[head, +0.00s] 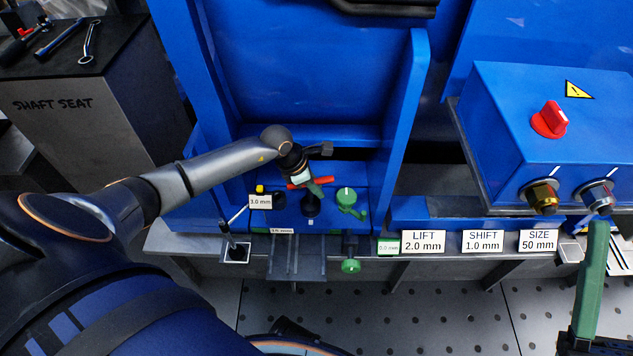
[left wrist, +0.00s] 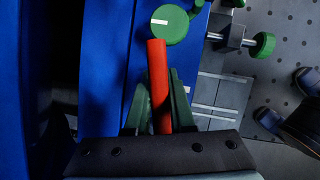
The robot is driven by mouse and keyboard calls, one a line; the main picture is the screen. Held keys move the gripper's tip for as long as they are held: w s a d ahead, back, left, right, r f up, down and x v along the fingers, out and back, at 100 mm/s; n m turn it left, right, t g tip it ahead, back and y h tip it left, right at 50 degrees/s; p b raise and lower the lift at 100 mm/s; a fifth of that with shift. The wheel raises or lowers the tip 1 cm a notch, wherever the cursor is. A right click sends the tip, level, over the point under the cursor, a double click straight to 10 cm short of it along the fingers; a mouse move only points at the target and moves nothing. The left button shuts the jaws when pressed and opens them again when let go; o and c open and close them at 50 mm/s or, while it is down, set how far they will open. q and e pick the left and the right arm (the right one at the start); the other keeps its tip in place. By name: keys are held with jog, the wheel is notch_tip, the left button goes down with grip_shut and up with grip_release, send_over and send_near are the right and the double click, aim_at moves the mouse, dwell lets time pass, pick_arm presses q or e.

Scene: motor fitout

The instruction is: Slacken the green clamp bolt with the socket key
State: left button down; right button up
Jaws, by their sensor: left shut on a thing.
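My left gripper (head: 312,187) is over the blue fixture, shut on a red bar. In the left wrist view the red bar (left wrist: 159,85) lies between the green fingers and its far end reaches close to a round green head (left wrist: 170,24) with a white mark. In the head view this green head (head: 346,195) is just right of the gripper, with a green lever below it. I cannot tell whether bar and head touch, nor whether the bar is the socket key. A second green knob (head: 350,266) sits lower, on a screw. One green finger of my right gripper (head: 592,280) shows at the right edge.
A blue control box (head: 560,130) with a red knob (head: 549,119) stands right, above labels for lift, shift and size. Blue uprights flank the fixture. A dark rod stands in a holder (head: 236,254) at left. Tools lie on a dark cabinet (head: 100,75) far left.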

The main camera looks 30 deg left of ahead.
pick_arm(q)
jog(key=shift+r, duration=0.1)
jog(key=shift+r+n+p, duration=0.1)
jog(key=shift+n+p, duration=0.4)
jog(key=shift+p, duration=0.1)
jog(key=shift+w+a+n+t+y+p, duration=0.15)
jog(key=shift+n+t+y+p, duration=0.15)
jog(key=shift+n+p, duration=0.4)
jog(key=shift+n, duration=0.3)
